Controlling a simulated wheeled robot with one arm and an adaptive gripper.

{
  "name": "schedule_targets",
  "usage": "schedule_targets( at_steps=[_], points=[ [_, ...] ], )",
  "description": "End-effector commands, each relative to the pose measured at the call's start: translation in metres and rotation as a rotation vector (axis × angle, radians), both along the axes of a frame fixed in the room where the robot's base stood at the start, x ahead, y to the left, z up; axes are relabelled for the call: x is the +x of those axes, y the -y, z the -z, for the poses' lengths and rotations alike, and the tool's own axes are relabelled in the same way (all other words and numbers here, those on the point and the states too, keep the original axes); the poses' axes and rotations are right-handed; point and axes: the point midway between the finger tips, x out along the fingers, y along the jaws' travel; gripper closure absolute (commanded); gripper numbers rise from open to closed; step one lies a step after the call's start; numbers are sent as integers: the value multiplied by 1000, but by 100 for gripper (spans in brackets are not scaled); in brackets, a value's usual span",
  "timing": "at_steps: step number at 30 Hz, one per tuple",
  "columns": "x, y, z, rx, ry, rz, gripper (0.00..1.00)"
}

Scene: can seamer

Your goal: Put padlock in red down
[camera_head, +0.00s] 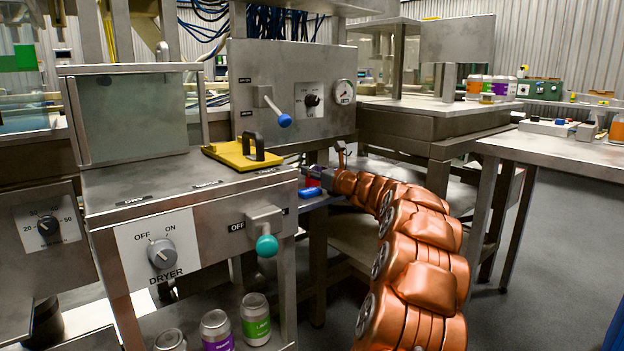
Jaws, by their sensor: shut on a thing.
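The padlock in red (312,182) shows as a small red patch at my gripper's tip, just right of the dryer cabinet's corner. My gripper (316,174) is shut on it; the fingers are small, dark and partly hidden. A blue block-like thing (310,193) lies just below the padlock on a low metal surface. I cannot tell whether the padlock touches the blue thing or that surface.
The dryer cabinet (190,185) stands close on the left, with a yellow plate with a black handle (242,155) on top and a teal-knobbed lever (266,243) in front. Several cans (256,318) stand below it. A metal table (565,150) is at right; open floor lies before it.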

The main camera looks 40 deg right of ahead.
Motion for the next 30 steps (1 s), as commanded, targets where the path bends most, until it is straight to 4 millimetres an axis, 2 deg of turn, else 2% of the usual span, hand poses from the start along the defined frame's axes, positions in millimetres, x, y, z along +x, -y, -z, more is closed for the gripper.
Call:
schedule_targets(
  at_steps=[11,12,19,30],
  points=[
    [0,0,2,0,2,0,100],
    [0,0,3,0,1,0,68],
    [0,0,3,0,1,0,44],
    [-1,1,2,-1,1,1,44]
  ],
)
